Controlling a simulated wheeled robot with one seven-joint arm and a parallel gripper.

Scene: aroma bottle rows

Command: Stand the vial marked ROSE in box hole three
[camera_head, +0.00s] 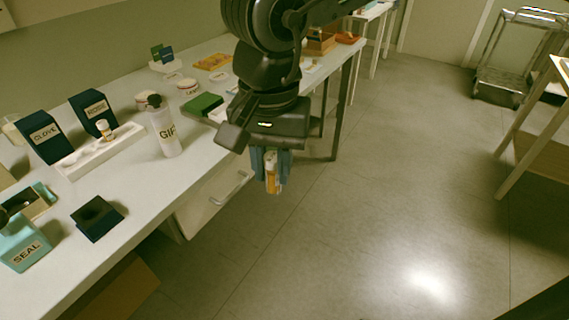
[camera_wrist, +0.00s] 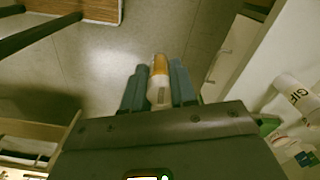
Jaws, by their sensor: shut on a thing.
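My gripper (camera_head: 271,165) hangs in the air off the front edge of the table, above the floor. It is shut on a small vial (camera_head: 272,184) with an amber and a pale part. In the wrist view the vial (camera_wrist: 159,82) stands between the two blue-grey fingers (camera_wrist: 157,88); no readable mark shows on it. On the table, a long white rack (camera_head: 125,143) holds another small vial (camera_head: 104,130). Two dark blue boxes stand behind the rack; one reads CLOVE (camera_head: 44,135), the other's label (camera_head: 96,107) is hard to read.
A white bottle (camera_head: 164,128) with letters like GIF stands between the rack and my gripper. A teal SEAL box (camera_head: 22,248) and a dark blue block (camera_head: 97,218) are at the near left. A green block (camera_head: 202,106) lies behind the bottle. Bare table (camera_head: 150,190) lies in front.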

